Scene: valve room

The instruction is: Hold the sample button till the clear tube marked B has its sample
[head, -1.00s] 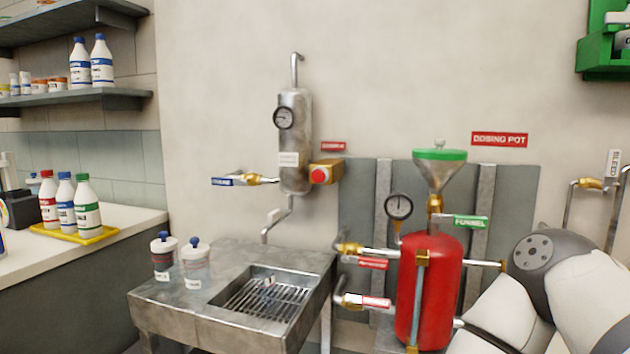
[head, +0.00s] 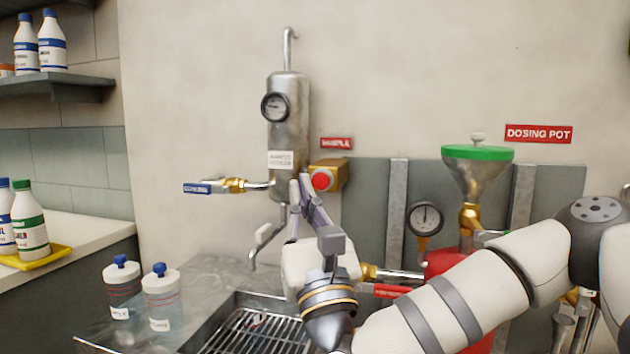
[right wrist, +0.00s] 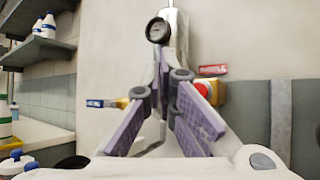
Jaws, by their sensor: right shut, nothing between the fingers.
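The red sample button (head: 321,180) sits on a brass-coloured box beside the steel sample cylinder (head: 288,125), under a red sign. It also shows in the right wrist view (right wrist: 201,89), right of my fingers. My right gripper (head: 301,183) is shut and empty. Its tips are just left of the button in the head view; in the wrist view they look apart from it. Two clear tubes with white caps and blue knobs, a left one (head: 122,291) and a right one (head: 161,298), stand left of the sink. Their labels are too small to read. My left gripper is out of view.
A blue-handled valve (head: 198,187) sticks out left of the cylinder. A bent outlet pipe (head: 256,245) hangs above the sink grate (head: 245,335). The green-lidded funnel (head: 477,165) and red pot stand to the right, partly behind my right arm.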

